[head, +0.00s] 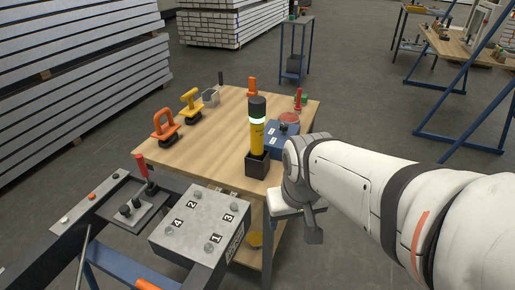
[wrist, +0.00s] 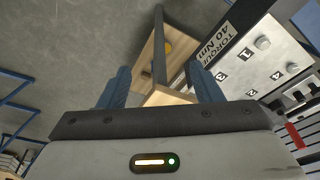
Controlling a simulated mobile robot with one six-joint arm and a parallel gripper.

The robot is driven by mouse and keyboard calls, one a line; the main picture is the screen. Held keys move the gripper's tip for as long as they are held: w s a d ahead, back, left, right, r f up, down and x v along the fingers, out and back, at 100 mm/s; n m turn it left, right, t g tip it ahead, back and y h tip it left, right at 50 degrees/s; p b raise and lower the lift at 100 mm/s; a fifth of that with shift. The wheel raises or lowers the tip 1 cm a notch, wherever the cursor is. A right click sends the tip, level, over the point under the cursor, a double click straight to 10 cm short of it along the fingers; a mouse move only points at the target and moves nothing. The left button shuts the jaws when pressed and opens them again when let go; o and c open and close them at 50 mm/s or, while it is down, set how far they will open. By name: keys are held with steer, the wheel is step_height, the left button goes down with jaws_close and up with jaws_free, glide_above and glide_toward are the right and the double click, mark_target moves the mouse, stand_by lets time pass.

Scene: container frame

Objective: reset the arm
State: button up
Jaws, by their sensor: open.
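My white arm (head: 365,185) reaches in from the right in the head view. Its wrist end hangs beside the right edge of the wooden table (head: 215,135). My gripper (wrist: 160,82) shows in the wrist view with its two blue fingers wide apart and nothing between them. Behind the gap, part of a table's wooden lower shelf and a dark leg are seen farther off. In the head view the fingers are mostly hidden by the wrist.
A yellow and black lamp (head: 257,135) stands in a dark holder near my wrist, with a blue box (head: 282,138) behind it. Orange (head: 165,125) and yellow (head: 190,103) handles stand on the table's left. A numbered grey block (head: 200,225) on a frame is in front.

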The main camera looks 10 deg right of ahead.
steer(key=shift+s+a, duration=0.15)
steer(key=shift+s, duration=0.2)
steer(key=w+p+v, duration=0.1)
steer(key=p+v, duration=0.7)
steer(key=shift+r, duration=0.45)
steer(key=shift+w, duration=0.15)
